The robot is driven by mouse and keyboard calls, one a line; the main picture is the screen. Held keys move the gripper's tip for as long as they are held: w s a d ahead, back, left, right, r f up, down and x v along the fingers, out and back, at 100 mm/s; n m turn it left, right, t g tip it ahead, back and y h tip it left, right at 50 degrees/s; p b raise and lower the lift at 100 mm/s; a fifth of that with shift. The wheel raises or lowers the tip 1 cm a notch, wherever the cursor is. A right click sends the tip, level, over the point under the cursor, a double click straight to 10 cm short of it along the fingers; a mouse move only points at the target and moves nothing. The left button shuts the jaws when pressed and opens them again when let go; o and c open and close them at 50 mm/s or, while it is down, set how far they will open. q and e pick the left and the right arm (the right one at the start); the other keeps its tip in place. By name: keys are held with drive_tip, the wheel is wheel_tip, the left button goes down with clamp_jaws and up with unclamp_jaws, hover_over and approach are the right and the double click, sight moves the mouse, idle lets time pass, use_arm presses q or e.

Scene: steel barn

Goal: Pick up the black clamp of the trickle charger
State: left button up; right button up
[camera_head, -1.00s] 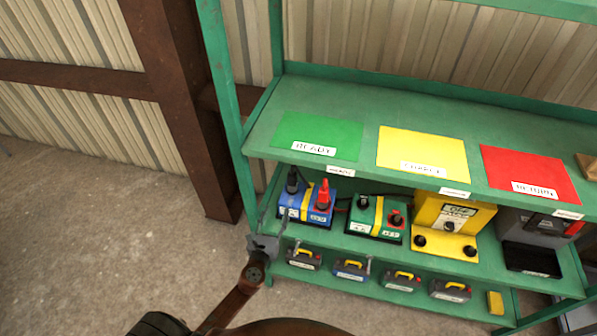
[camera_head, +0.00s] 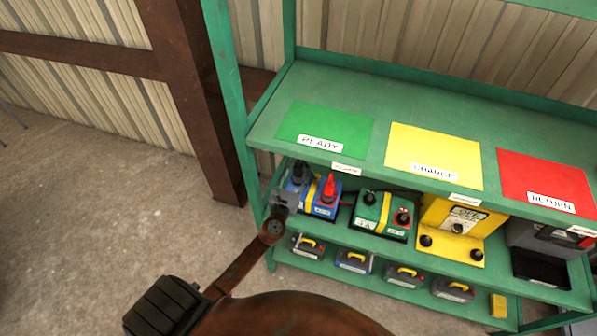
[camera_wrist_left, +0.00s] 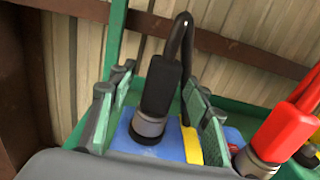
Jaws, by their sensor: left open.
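The black clamp (camera_head: 299,172) stands upright on the left post of the blue battery (camera_head: 325,207), on the middle shelf. In the left wrist view the black clamp (camera_wrist_left: 162,88) rises in the centre, with a black cable looping from its top. My left gripper (camera_head: 285,196) is at the battery's left end. In the left wrist view its open fingers (camera_wrist_left: 157,118) stand on either side of the black clamp, with gaps visible. The red clamp (camera_head: 329,187) is on the battery's other post, right of the fingers in the left wrist view (camera_wrist_left: 283,130). My right gripper is out of view.
The green shelf unit's upright (camera_head: 228,100) is close to my left gripper. The upper shelf (camera_head: 380,107) overhangs the battery. A green battery (camera_head: 380,218) and yellow charger (camera_head: 455,235) stand to the right. Several small packs sit below. Open floor lies left.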

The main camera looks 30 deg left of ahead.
use_arm(q)
drive_tip(key=shift+w, duration=0.15)
drive_tip(key=c, duration=1.1)
clamp_jaws()
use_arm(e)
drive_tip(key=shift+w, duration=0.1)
